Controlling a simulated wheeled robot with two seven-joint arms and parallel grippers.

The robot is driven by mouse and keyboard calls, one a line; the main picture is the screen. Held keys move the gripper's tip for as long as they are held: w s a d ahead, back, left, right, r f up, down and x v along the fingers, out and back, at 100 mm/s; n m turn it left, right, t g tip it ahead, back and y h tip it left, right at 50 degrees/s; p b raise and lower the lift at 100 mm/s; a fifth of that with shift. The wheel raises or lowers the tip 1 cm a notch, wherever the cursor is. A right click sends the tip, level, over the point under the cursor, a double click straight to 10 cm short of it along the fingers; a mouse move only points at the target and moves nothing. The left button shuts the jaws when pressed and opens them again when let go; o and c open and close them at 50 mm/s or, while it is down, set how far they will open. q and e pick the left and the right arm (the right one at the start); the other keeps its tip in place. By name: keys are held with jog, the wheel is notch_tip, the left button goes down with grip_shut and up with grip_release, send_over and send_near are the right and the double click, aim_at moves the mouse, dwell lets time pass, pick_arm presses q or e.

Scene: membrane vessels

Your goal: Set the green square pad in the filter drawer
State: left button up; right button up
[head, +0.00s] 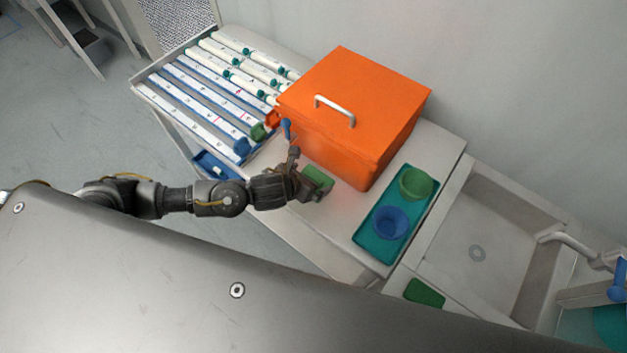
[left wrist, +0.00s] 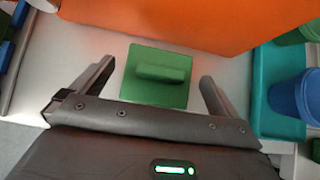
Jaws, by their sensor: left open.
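The green square pad (head: 319,177) lies flat on the pale worktop, in front of the orange box. In the left wrist view the pad (left wrist: 130,92) shows whole, with a raised green bar across its middle. My left gripper (head: 307,174) is open at the pad; its fingers (left wrist: 156,76) stand on either side with gaps, apparently not touching it. In the head view the gripper partly hides the pad. I cannot pick out a filter drawer for certain in either view. My right gripper is not in view.
A large orange box (head: 365,95) with a pale handle stands behind the pad. A teal tray (head: 367,237) with a blue cup (head: 390,222) and a green cup (head: 416,184) is to the right. Racked white tubes (head: 205,95) lie left; a sink (head: 485,235) is far right. Another flat green piece (head: 424,292) lies nearer.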

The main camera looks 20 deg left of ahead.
aim_at(314, 177)
pick_arm(q)
jog(key=p+x, duration=0.1)
jog(key=x, duration=0.2)
jog(key=shift+w+d+p, duration=0.1)
jog(key=shift+d+p, duration=0.05)
jog(key=shift+p, duration=0.15)
jog(key=shift+w+d+f, duration=0.15)
jog(key=shift+w+f, duration=0.2)
jog(key=shift+f, duration=0.15)
jog(key=shift+c, duration=0.3)
jog(key=c, duration=0.8)
jog(key=shift+o, duration=0.2)
jog(key=shift+r, duration=0.1)
